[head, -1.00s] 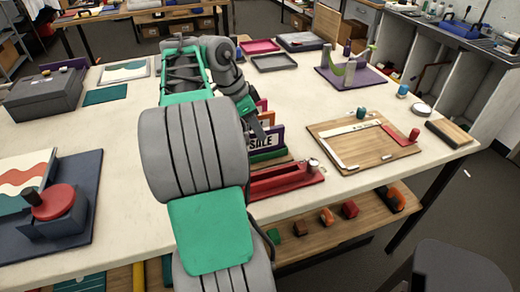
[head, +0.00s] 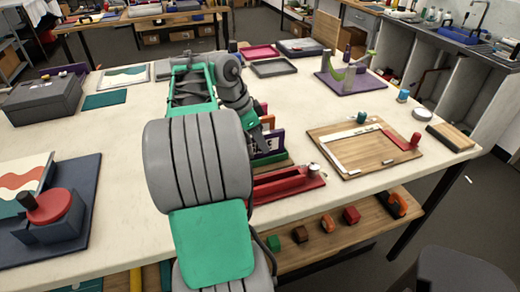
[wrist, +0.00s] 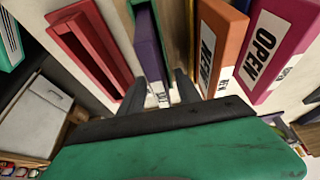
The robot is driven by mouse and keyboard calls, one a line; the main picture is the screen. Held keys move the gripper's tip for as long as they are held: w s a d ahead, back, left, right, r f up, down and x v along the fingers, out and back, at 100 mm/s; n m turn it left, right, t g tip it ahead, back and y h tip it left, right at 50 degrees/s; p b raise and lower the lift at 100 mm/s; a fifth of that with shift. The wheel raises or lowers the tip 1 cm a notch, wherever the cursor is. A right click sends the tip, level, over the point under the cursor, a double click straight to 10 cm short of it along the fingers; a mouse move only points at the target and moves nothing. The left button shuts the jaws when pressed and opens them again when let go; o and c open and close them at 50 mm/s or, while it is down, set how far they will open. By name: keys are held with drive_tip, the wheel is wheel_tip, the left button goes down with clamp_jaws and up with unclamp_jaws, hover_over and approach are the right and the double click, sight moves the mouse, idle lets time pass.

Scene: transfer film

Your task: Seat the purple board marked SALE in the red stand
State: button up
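The purple board (wrist: 148,60) stands upright in a green holder (wrist: 143,8), with its white label end toward me in the wrist view. In the head view the purple board (head: 278,140) is largely hidden by my gripper (head: 267,143). In the wrist view my gripper (wrist: 160,90) has its fingers apart, one on each side of the board's near end. A gap shows beside the right finger. The red stand (wrist: 70,52) lies left of the board in the wrist view, its long slot empty. It also shows in the head view (head: 287,185), near the table's front edge.
An orange board (wrist: 224,35) and a pink board marked OPEN (wrist: 285,25) stand close to the right in the wrist view. In the head view a wooden board with a white frame (head: 355,148) lies to the right.

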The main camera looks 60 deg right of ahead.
drive_tip(key=shift+c, duration=0.3)
clamp_jaws()
idle(0.3)
